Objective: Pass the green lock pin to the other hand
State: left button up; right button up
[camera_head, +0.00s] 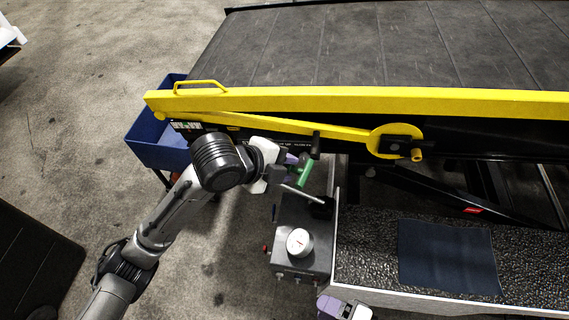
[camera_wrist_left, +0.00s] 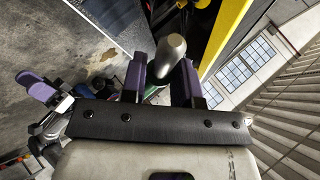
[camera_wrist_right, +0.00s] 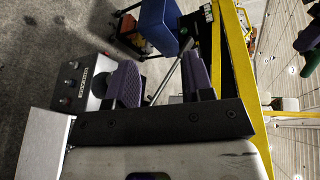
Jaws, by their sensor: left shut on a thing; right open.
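The green lock pin (camera_head: 304,170) is held by my left gripper (camera_head: 290,167), beside the yellow-edged conveyor and above the grey control box. In the left wrist view, my left gripper (camera_wrist_left: 162,82) has its purple fingers on either side of the pin, of which only a bit of green shows low between them. My right gripper (camera_head: 344,308) is at the bottom edge of the head view, lower than the pin and apart from it. In the right wrist view, my right gripper (camera_wrist_right: 162,85) is open, with nothing visibly gripped between its purple fingers.
The control box (camera_head: 301,260) with a white gauge (camera_head: 300,242) and a lever (camera_head: 303,196) stands below the pin. The yellow rail (camera_head: 350,101) runs behind it. A blue bin (camera_head: 150,145) is at left. A dark mat (camera_head: 447,256) lies on the ledge at right.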

jog(key=s+d+f+n+g+h, duration=0.1)
jog(key=s+d+f+n+h, duration=0.1)
jog(key=d+n+h, duration=0.3)
jog(key=s+d+f+n+g+h, duration=0.1)
jog(key=s+d+f+n+h, duration=0.1)
jog(key=d+n+h, duration=0.3)
jog(key=d+h, duration=0.2)
jog(key=h, duration=0.1)
jog(key=shift+d+f+g, duration=0.3)
jog(key=shift+d+f, duration=0.05)
jog(key=shift+d, duration=0.05)
